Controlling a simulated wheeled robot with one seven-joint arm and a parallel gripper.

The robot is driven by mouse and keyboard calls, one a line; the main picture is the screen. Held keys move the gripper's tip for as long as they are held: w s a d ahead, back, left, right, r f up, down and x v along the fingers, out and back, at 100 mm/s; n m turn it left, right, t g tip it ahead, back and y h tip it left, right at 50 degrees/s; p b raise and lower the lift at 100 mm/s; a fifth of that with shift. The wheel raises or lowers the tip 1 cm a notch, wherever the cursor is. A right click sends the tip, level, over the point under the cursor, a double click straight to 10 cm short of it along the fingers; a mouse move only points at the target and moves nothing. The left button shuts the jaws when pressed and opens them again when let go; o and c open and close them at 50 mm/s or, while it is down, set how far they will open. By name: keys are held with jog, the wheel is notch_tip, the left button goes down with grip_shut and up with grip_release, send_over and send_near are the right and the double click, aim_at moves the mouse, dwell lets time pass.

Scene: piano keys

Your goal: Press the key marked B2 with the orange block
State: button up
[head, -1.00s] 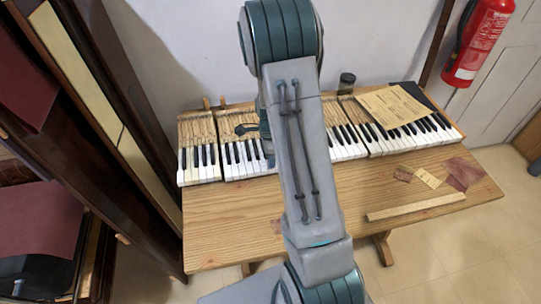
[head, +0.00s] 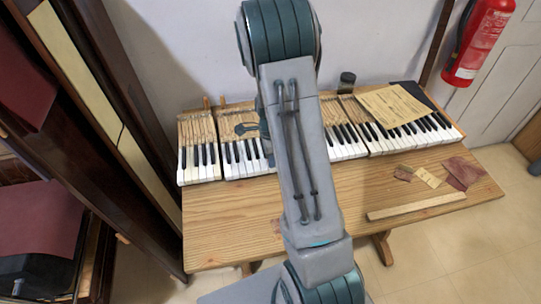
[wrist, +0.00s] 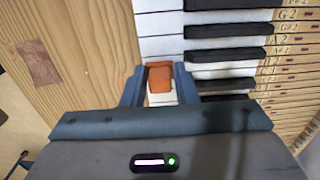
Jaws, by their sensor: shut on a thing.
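The orange block (wrist: 160,78) shows in the wrist view between the two blue fingers of my gripper (wrist: 160,73), which is shut on it. The block is over the white front parts of the keys (wrist: 158,24), close to the wooden table edge strip on the left of that view. I cannot tell whether it touches a key. Small labels stand on the wooden key ends at the right, with G2 legible near the top. The B2 label is too small or hidden to make out. In the head view my arm hides the block and the middle of the keyboard.
In the head view the keyboard (head: 202,158) lies along the back of the wooden table (head: 225,220). Yellowed paper (head: 392,106) and a dark jar (head: 347,79) are at the back right. A wooden strip (head: 415,206) and small scraps (head: 428,177) lie at the front right.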

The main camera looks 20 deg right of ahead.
jog(key=shift+f+b, duration=0.7)
jog(key=shift+f, duration=0.15)
dwell(1.1)
jog(key=shift+r, duration=0.1)
dwell(0.4)
jog(key=shift+r+p, duration=2.7)
jog(key=shift+r, duration=0.8)
